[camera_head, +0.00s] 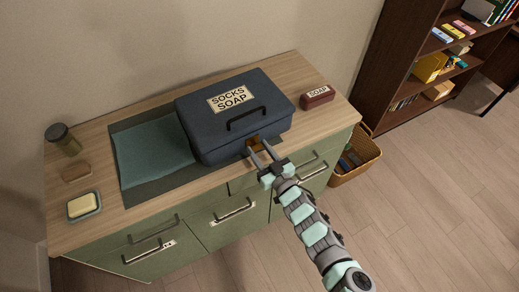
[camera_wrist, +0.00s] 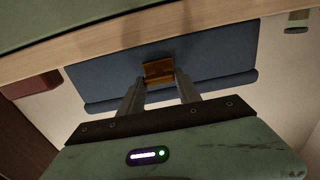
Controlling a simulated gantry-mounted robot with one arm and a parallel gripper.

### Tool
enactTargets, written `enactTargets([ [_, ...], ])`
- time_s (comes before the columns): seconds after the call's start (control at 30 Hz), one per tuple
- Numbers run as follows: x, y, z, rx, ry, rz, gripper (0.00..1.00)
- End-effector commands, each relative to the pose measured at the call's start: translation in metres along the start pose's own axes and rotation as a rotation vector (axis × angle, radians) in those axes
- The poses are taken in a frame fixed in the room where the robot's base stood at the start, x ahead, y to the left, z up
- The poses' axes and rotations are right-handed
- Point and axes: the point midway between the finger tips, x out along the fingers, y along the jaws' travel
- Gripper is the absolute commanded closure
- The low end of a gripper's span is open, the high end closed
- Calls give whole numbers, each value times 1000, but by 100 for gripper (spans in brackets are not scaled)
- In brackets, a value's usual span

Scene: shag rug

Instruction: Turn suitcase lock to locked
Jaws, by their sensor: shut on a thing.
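The closed dark blue suitcase (camera_head: 268,92) lies flat on the wooden counter, with a "SOCKS SOAP" label (camera_head: 230,97) and a dark handle (camera_head: 246,118) on its lid. A small brass lock (camera_wrist: 158,71) sits on its front face; in the head view the fingers partly cover it. My gripper (camera_head: 259,146) reaches in from the front right and is shut on the lock, one finger on each side. The wrist view also shows my gripper (camera_wrist: 159,78) with the lock between its fingertips. I cannot tell which way the lock is turned.
The wooden counter (camera_head: 285,70) holds a teal cloth (camera_head: 150,150) on a dark mat, a soap dish (camera_head: 84,206), a brown block, a lidded jar (camera_head: 64,139) and a red soap box (camera_head: 317,96). Green drawers with handles lie below. A wicker basket (camera_head: 355,165) stands to the right.

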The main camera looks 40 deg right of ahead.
Motion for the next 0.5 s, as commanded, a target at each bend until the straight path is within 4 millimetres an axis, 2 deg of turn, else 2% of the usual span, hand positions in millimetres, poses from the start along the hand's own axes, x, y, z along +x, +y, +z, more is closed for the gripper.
enactTargets([
  [0.27,0,0,-1,-9,1,0,100],
  [0.5,0,0,-2,-95,3,1,100],
])
